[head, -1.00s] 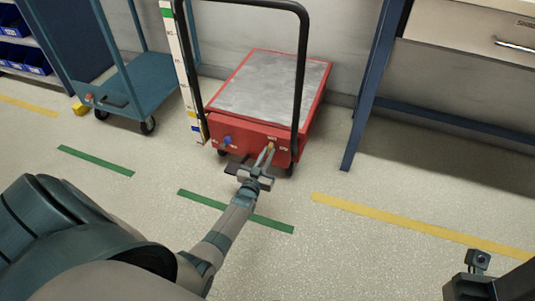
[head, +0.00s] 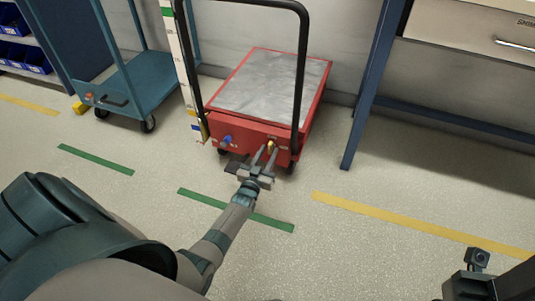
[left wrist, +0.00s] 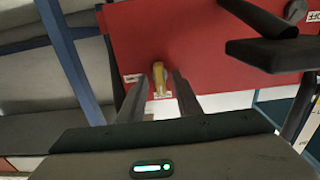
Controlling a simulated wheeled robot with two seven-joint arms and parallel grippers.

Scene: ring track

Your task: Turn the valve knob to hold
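The red lift cart (head: 239,128) has a yellow valve knob (head: 271,146) on its front face, right of a blue knob (head: 227,140). My left gripper (head: 265,153) is at the yellow knob with its two fingers apart. In the left wrist view, the yellow knob (left wrist: 159,80) shows between the open fingertips (left wrist: 167,84), nearer the left one. I cannot tell whether a finger touches it. Small white labels sit around the knob; their words are too small to read. Part of my right arm's end (head: 478,280) shows at the lower right; its fingers are not clear.
A black push handle (head: 301,75) rises from the cart's front. A measuring post (head: 183,70) stands at its left. A teal trolley (head: 135,88) is further left, and a blue-legged bench (head: 362,120) is at right. Green and yellow floor strips mark the open floor in front.

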